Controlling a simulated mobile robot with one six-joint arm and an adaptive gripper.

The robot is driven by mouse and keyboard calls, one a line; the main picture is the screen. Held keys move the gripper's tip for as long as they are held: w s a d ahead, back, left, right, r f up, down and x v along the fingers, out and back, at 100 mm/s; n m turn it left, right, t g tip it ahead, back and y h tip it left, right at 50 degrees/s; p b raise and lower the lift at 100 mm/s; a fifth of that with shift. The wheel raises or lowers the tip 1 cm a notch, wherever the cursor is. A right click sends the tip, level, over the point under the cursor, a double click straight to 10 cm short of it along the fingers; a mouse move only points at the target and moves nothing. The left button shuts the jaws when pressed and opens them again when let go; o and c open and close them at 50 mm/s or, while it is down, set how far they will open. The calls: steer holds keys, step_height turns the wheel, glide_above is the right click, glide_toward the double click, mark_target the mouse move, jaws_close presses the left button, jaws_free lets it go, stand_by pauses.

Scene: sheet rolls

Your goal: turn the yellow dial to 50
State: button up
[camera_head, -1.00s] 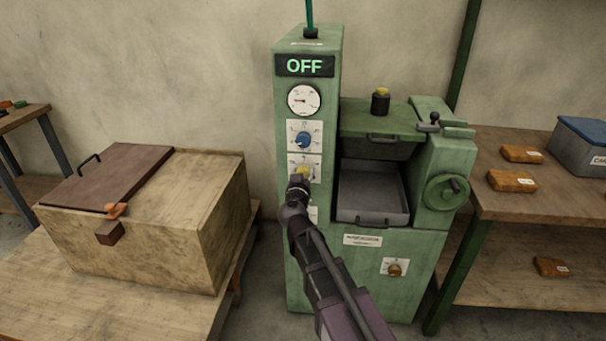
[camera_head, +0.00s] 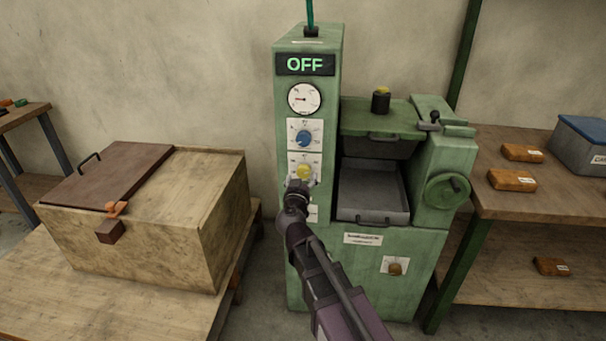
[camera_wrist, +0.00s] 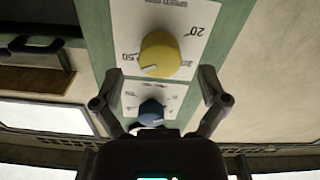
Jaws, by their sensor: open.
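The yellow dial (camera_head: 304,171) sits on a white scale plate on the green machine's front column, below the blue dial (camera_head: 304,138). My gripper (camera_head: 298,184) is just in front of and below it, covering its lower part in the head view. In the wrist view the yellow dial (camera_wrist: 160,50) lies between and beyond the spread fingers of my gripper (camera_wrist: 160,75), with no visible contact. The plate appears upside down there, with a 50 mark to the dial's left. A small pale mark shows near the dial's lower edge.
The machine's display (camera_head: 305,65) reads OFF, above a round gauge (camera_head: 304,99). The blue dial (camera_wrist: 151,112) is close to my fingers in the wrist view. A metal tray (camera_head: 372,204) and handwheel (camera_head: 447,191) are to the right. A wooden box (camera_head: 150,230) stands left.

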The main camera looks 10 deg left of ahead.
steer(key=s, duration=0.9)
steer(key=shift+w, duration=0.1)
steer(key=d+f+m+g+h, duration=0.2)
steer(key=d+f+g+h, duration=0.15)
steer(key=d, duration=0.55)
steer(key=d+f+m+g+h, duration=0.25)
steer(key=d+f+g, duration=0.2)
steer(key=d, duration=0.45)
steer(key=s+d+f+n+g+y, duration=0.3)
steer(key=s+d+f+g+y, duration=0.3)
steer(key=s+d+f+g, duration=0.5)
step_height(320, 180, up, 24)
steer(key=t+p, duration=0.1)
steer(key=p, duration=2.2)
steer(key=shift+s+a, duration=0.3)
steer(key=shift+a, duration=0.05)
steer(key=shift+f+m, duration=0.1)
steer(key=shift+m, duration=0.15)
